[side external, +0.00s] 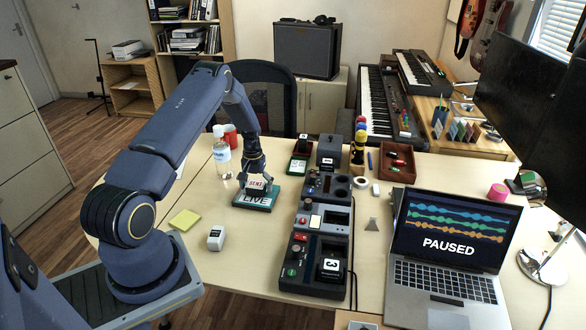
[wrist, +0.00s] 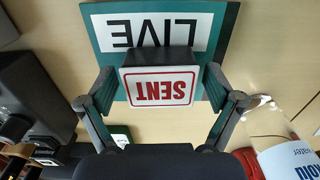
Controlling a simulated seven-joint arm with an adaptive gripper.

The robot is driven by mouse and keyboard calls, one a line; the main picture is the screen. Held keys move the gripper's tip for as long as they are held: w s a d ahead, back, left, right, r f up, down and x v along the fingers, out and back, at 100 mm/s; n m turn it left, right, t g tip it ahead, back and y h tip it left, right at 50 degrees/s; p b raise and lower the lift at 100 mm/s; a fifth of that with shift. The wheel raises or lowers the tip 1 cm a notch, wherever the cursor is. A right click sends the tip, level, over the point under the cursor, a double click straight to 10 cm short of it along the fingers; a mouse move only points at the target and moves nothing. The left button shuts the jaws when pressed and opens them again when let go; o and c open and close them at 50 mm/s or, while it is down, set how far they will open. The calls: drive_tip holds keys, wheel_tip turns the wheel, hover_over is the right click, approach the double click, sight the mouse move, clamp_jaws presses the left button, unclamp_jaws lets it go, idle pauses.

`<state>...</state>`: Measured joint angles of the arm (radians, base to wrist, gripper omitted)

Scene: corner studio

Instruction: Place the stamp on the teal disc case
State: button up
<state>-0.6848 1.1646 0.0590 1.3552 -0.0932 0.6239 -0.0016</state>
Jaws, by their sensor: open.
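The stamp (wrist: 158,88) is a dark block with a white, red-framed "SENT" label. In the side view the stamp (side external: 259,184) sits on the back part of the teal disc case (side external: 244,204), behind its white "LIVE" label. The wrist view also shows the teal case (wrist: 95,38), with the "LIVE" label partly covered by the stamp. My gripper (side external: 255,178) is low over the case. In the wrist view my gripper (wrist: 159,78) is open, with one finger on each side of the stamp and small gaps visible. The stamp's underside is hidden.
A water bottle (side external: 222,160) stands close behind and left of the case. Dark desk devices (side external: 317,256) line its right side. A white stamp-like object (side external: 216,238) and yellow notes (side external: 185,220) lie front left. A laptop (side external: 443,250) is at right. Table between them is partly clear.

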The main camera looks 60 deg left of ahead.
sight(256, 184)
wheel_tip(256, 184, up, 12)
drive_tip(key=d+r+m+t, duration=0.2)
drive_tip(key=d+r+m, duration=0.2)
drive_tip(key=d+r, duration=1.45)
drive_tip(key=s+d+r+m+t, duration=0.1)
drive_tip(key=s+d+r+m, duration=0.1)
drive_tip(key=s+d, duration=0.5)
drive_tip(key=s+d+r+m+t, duration=0.2)
drive_tip(key=s+d+r, duration=0.3)
drive_tip(key=s, duration=0.5)
drive_tip(key=d+m, duration=0.1)
drive_tip(key=d, duration=0.1)
drive_tip(key=shift+s+d+r+t, duration=0.15)
drive_tip(key=shift+s+d+t, duration=0.15)
drive_tip(key=shift+s+d, duration=0.1)
